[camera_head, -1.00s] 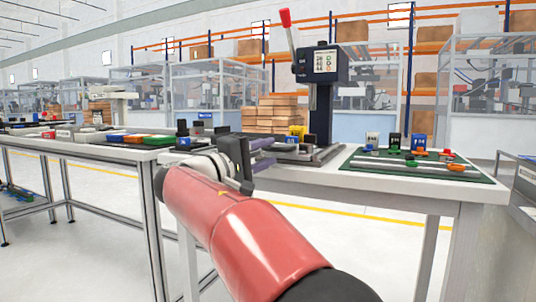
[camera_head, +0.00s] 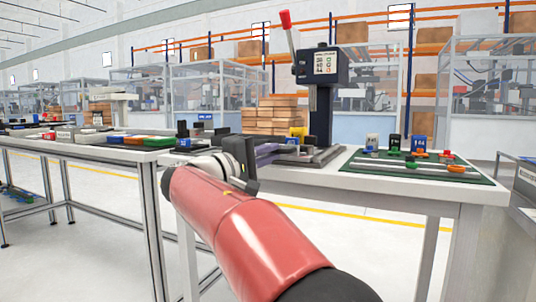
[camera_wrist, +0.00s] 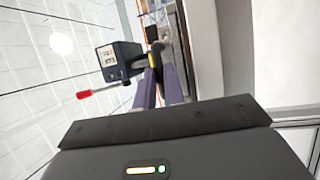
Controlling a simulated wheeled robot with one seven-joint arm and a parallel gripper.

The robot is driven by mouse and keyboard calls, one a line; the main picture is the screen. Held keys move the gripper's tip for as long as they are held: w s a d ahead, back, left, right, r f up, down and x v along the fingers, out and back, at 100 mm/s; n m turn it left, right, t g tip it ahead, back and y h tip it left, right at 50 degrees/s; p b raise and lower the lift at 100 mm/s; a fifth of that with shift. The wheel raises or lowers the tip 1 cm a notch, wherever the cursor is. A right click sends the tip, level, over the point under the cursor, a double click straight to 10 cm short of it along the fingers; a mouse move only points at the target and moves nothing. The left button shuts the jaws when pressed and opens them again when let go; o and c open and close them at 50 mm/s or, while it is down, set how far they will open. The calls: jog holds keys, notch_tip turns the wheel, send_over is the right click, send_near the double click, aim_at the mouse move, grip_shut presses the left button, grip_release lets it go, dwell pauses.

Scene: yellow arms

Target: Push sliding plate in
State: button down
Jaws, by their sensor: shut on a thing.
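The dark press (camera_head: 320,66) with a red-knobbed lever stands on the table, and it also shows tilted in the wrist view (camera_wrist: 118,55). The sliding plate (camera_head: 303,153) lies low at the press's base, largely hidden behind my gripper. My gripper (camera_head: 284,150) reaches in from the left at table height, its purple fingers at the plate's near side. In the wrist view my gripper's fingers (camera_wrist: 157,62) converge toward the press base and are shut on the plate. The exact contact spot is too small to see.
A yellow part (camera_head: 297,131) stands by the press column. A green mat (camera_head: 400,174) with several small coloured parts and rods lies to the right on the white table (camera_head: 440,190). Another table with coloured items (camera_head: 100,137) stands at the left.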

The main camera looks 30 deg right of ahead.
aim_at(276, 166)
jog(key=w+d, duration=0.1)
jog(key=w+d+p, duration=0.1)
jog(key=d, duration=0.1)
jog(key=shift+w+d, duration=0.2)
jog(key=shift+w, duration=0.1)
jog(key=c, duration=1.5)
grip_release()
jog(key=shift+a, duration=0.1)
